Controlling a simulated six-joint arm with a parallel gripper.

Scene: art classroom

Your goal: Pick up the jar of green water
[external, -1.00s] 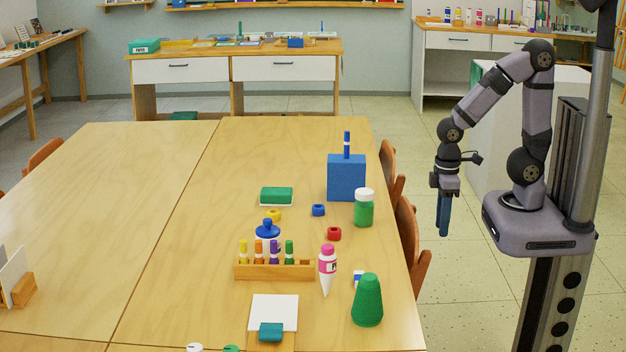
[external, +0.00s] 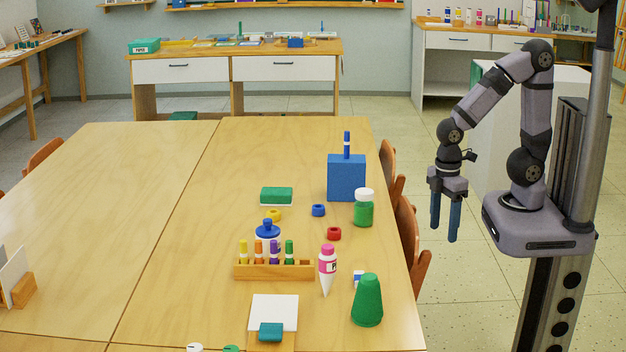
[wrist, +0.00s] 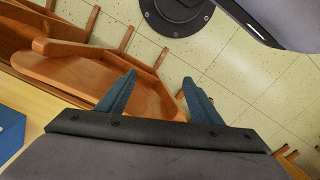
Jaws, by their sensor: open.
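The jar of green water (external: 363,210) stands upright near the right edge of the table, with a white lid and green contents. It is in front of and a little right of a blue block. My gripper (external: 445,238) hangs beyond the table's right edge, to the right of the jar and apart from it. Its two blue fingers point down, spread apart and empty. In the wrist view my gripper (wrist: 160,92) is also open, with chairs and floor beyond the fingers. The jar does not show in the wrist view.
The blue block (external: 346,178) with a marker on top stands behind the jar. A red ring (external: 334,233) and a blue ring (external: 318,210) lie left of it. Chairs (external: 412,250) line the table's right edge.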

